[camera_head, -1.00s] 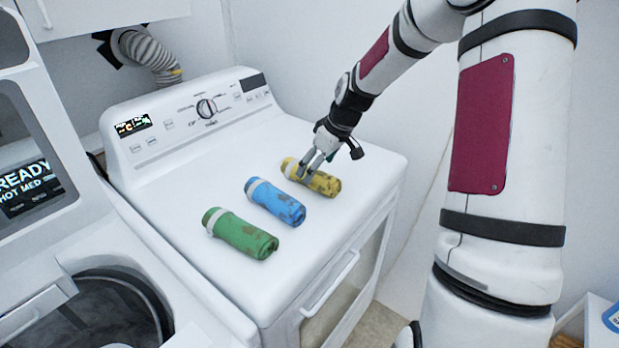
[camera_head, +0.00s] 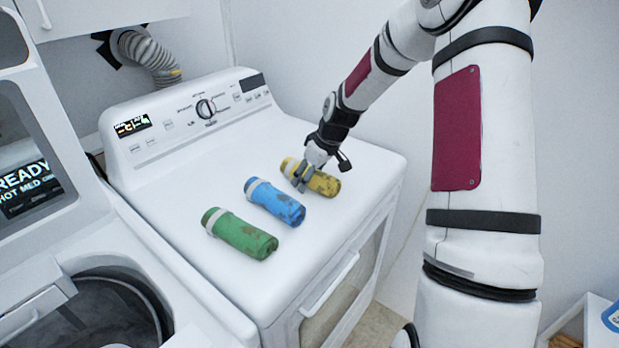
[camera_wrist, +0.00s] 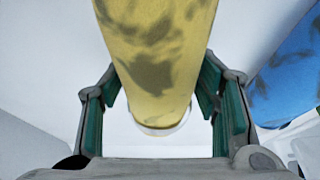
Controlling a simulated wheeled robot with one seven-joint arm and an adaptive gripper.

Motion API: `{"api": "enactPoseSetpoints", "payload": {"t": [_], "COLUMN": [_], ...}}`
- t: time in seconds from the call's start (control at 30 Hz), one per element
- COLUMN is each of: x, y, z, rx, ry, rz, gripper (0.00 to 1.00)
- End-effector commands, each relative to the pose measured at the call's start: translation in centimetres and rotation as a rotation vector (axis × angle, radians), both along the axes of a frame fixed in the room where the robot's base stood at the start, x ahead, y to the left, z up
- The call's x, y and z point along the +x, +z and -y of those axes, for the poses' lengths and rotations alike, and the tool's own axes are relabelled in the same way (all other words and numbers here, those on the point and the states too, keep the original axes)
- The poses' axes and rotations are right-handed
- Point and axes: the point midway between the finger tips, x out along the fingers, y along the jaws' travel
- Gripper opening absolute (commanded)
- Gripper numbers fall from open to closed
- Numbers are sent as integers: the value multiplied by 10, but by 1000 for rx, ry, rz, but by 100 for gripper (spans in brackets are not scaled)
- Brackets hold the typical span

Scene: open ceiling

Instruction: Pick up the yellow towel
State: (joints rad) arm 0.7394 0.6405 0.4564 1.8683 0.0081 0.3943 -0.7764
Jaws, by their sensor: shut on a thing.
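The rolled yellow towel (camera_head: 322,182), with dark stains and a pale band, lies on the white dryer top in the head view. My gripper (camera_head: 301,180) has come down over it, with its fingers on the towel. In the wrist view the yellow towel (camera_wrist: 155,60) runs between the two green-padded fingers (camera_wrist: 158,115), one on each side. My gripper is shut on the towel. No gap shows between the towel and the dryer top in the head view.
A stained blue rolled towel (camera_head: 275,203) lies just left of the yellow one, and a green rolled towel (camera_head: 240,235) lies farther left. The dryer (camera_head: 180,195) has a raised control panel (camera_head: 195,115) at the back. An open washer (camera_head: 105,310) stands at the left.

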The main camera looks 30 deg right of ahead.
Motion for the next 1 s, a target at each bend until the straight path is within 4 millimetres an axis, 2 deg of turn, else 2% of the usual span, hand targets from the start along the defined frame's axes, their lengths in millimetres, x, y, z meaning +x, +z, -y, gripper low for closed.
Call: {"api": "enactPoseSetpoints", "payload": {"t": [0.27,0.7,0.83,1.0], "x": [1,1,1,0], "y": [6,81,95,100], "z": [0,0,0,0], "rx": [-1,-2,-2,0], "ry": [-1,0,0,0], "rz": [3,3,2,0], "gripper": [24,24,24,24]}}
